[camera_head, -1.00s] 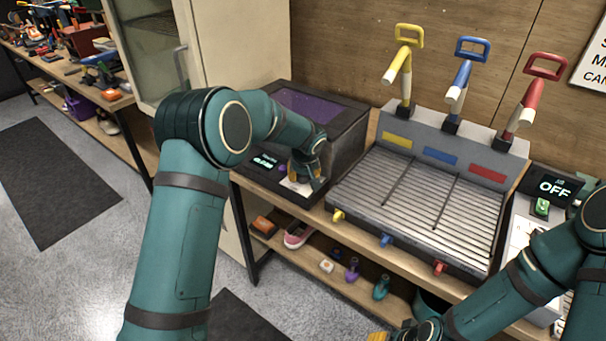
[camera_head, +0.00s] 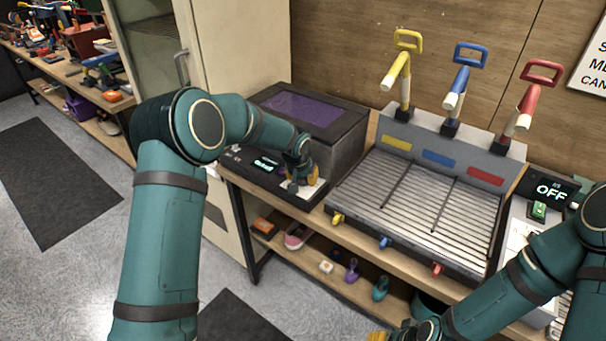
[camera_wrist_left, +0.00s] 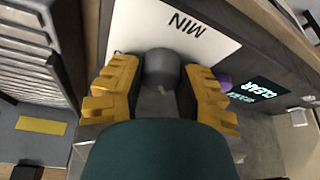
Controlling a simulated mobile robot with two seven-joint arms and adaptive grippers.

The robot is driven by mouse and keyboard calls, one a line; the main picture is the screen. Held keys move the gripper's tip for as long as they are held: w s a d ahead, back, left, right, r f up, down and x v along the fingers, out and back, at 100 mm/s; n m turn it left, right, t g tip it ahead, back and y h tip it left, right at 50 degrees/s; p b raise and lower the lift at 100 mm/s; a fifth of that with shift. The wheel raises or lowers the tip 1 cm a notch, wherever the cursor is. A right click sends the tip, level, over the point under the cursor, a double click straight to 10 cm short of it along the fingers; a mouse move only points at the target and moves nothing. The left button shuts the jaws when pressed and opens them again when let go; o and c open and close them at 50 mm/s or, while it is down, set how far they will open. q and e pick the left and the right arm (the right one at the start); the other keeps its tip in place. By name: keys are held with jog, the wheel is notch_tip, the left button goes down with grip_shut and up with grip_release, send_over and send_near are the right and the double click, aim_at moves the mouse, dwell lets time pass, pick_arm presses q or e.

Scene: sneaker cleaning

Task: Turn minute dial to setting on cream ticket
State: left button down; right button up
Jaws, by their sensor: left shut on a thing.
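The grey minute dial (camera_wrist_left: 162,68) is between the yellow fingers of my left gripper (camera_wrist_left: 158,92) in the left wrist view. The fingers are shut on its sides. A white plate (camera_wrist_left: 185,28) marked "MIN" lies under the dial. In the head view my left gripper (camera_head: 299,180) is at the front panel of a dark box machine (camera_head: 345,150) with a purple window, and it hides the dial. My right gripper (camera_head: 380,337) is at the bottom edge, mostly cut off. I cannot make out a cream ticket in either view.
A lit display (camera_head: 265,163) is left of the dial. A grated tray (camera_head: 420,205) with yellow, blue and red taps stands right of the machine. A unit reading "OFF" (camera_head: 550,191) is farther right. Small items, including a pink shoe (camera_head: 297,236), lie on the lower shelf.

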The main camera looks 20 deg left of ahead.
pick_arm(q)
jog(key=m+h+p, duration=0.1)
jog(key=m+p, duration=0.1)
jog(key=m, duration=0.1)
jog(key=shift+m+g, duration=0.3)
jog(key=shift+m, duration=0.1)
jog(key=m+h, duration=0.1)
jog(key=m, duration=0.1)
jog(key=shift+m+h+p, duration=0.3)
jog(key=shift+p, duration=0.1)
jog(key=m+g, duration=0.1)
jog(key=m, duration=0.1)
jog(key=shift+f+m+h, duration=0.1)
jog(key=shift+m+h, duration=0.2)
jog(key=shift+m+g+h, duration=0.4)
jog(key=shift+m+g, duration=0.1)
jog(key=shift+m, duration=1.1)
jog(key=shift+s, duration=0.1)
jog(key=c, duration=0.6)
grip_release()
